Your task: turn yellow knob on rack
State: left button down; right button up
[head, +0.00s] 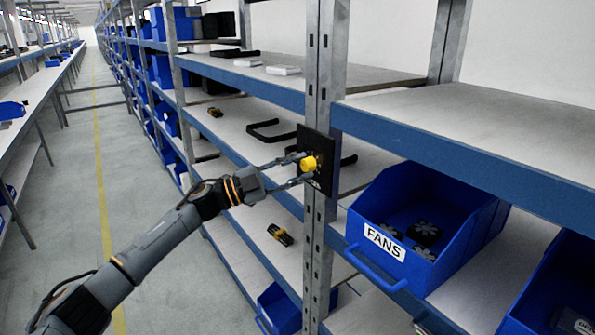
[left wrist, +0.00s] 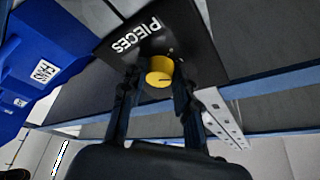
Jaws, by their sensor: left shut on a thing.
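The yellow knob (head: 309,163) sticks out of a black panel (head: 324,146) fixed to the metal rack post. In the left wrist view the knob (left wrist: 160,71) sits on the black panel (left wrist: 190,38), which carries the white word "PIECES". My left gripper (head: 301,169) reaches in from the left, with one finger above and one below the knob. In the left wrist view my left gripper (left wrist: 154,92) has its fingers on either side of the knob and is shut on it. A dark line shows on the knob's face. My right gripper is not in view.
The perforated rack post (head: 319,255) stands behind the panel. A blue bin labelled FANS (head: 449,262) is on the shelf to the right. Blue-edged shelves (head: 470,165) extend on both sides. The aisle floor (head: 100,170) at left is clear.

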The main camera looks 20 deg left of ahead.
pick_arm(q)
jog(key=m+g, duration=0.1)
jog(key=m, duration=0.1)
jog(key=m+g, duration=0.1)
jog(key=m, duration=0.2)
jog(key=shift+a+r+m+y, duration=0.1)
jog(key=shift+r+m+y, duration=0.1)
jog(key=shift+m+y, duration=0.15)
jog(key=shift+m, duration=0.25)
jog(key=c, duration=1)
grip_release()
jog(key=r+v, duration=0.1)
jog(key=v, duration=1.1)
jog(key=shift+f, duration=0.35)
